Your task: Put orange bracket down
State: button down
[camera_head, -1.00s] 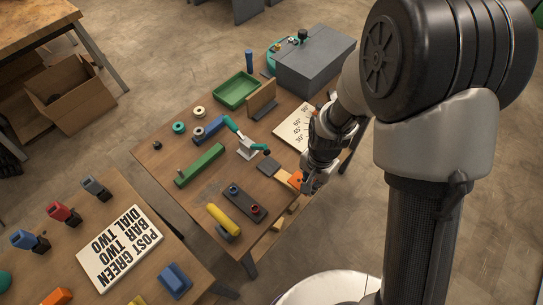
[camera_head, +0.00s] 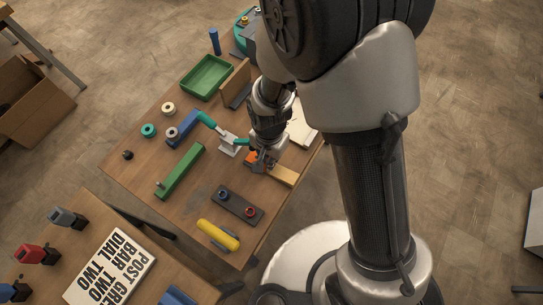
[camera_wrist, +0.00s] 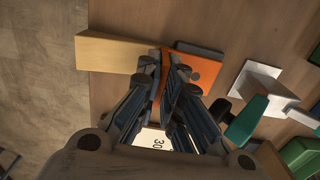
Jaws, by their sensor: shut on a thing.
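The orange bracket (camera_wrist: 204,72) is between my gripper's fingers in the wrist view; a flat part with a dark hole shows to the right of them. In the head view only a small part of the bracket (camera_head: 251,157) shows. My gripper (camera_wrist: 163,70) is shut on the bracket, low over the table's right part (camera_head: 232,180). A dark flat plate (camera_wrist: 198,47) shows partly beyond and beneath the bracket. I cannot tell whether the bracket touches the plate.
A pale wooden block (camera_head: 284,175) lies close beside the bracket. A white clamp with a teal handle (camera_head: 230,144) stands on the other side. A dark bar with knobs (camera_head: 237,206), a green bar (camera_head: 180,172) and a yellow handle (camera_head: 218,235) lie nearby.

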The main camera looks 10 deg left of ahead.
jog(key=shift+s+a+r, duration=0.1)
jog(key=shift+r, duration=0.05)
jog(key=shift+f, duration=0.25)
jog(key=c, duration=1.8)
grip_release()
jog(key=shift+r, duration=0.1)
jog(key=shift+o, duration=0.2)
notch_tip(320, 180, up, 12)
jog(key=p, duration=0.4)
jog(key=shift+r+p, duration=0.15)
jog(key=shift+p, duration=0.2)
jog(key=shift+r, duration=0.1)
